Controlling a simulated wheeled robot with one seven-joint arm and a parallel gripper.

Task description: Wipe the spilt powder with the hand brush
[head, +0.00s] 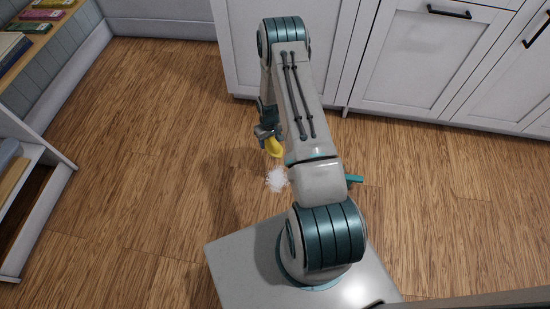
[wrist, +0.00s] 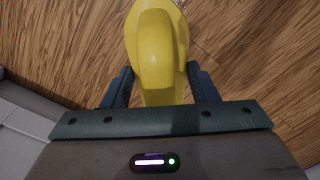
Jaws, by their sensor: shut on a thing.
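My gripper (head: 268,134) is low over the wooden floor and shut on a yellow thing (head: 274,147), which I take to be the hand brush. In the wrist view the rounded yellow body (wrist: 158,50) sits between the two dark fingers (wrist: 160,88); its underside and any bristles are hidden. The spilt powder (head: 277,179) is a small white patch on the floor, just below the brush in the head view. The brush appears apart from the patch, and I cannot tell whether it touches the floor. The powder does not show in the wrist view.
White cabinets (head: 416,55) with dark handles line the back. An open shelf unit (head: 35,160) with books stands at the left. A small teal thing (head: 355,179) shows beside my arm, partly hidden. The floor left of the powder is clear.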

